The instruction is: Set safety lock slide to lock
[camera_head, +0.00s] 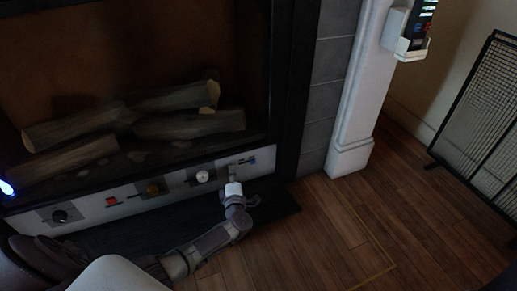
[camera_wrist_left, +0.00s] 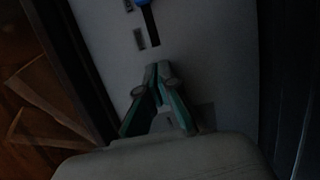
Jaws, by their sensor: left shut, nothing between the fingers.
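The safety lock slide shows as a small blue knob (camera_head: 252,160) at the right end of its slot on the fireplace's control panel. In the left wrist view the blue knob (camera_wrist_left: 141,3) is cut off by the top edge, at one end of a dark slot (camera_wrist_left: 151,28). My left gripper (camera_head: 231,171) is in front of the panel, just left of the blue knob. In the wrist view its fingers (camera_wrist_left: 157,72) are together, empty, near the other end of the slot and apart from the knob. Labels beside the slot are unreadable. My right gripper is not in view.
Logs (camera_head: 190,124) lie above. A white pillar (camera_head: 358,95) and a mesh screen (camera_head: 480,120) stand right. Wooden floor (camera_head: 320,240) is clear.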

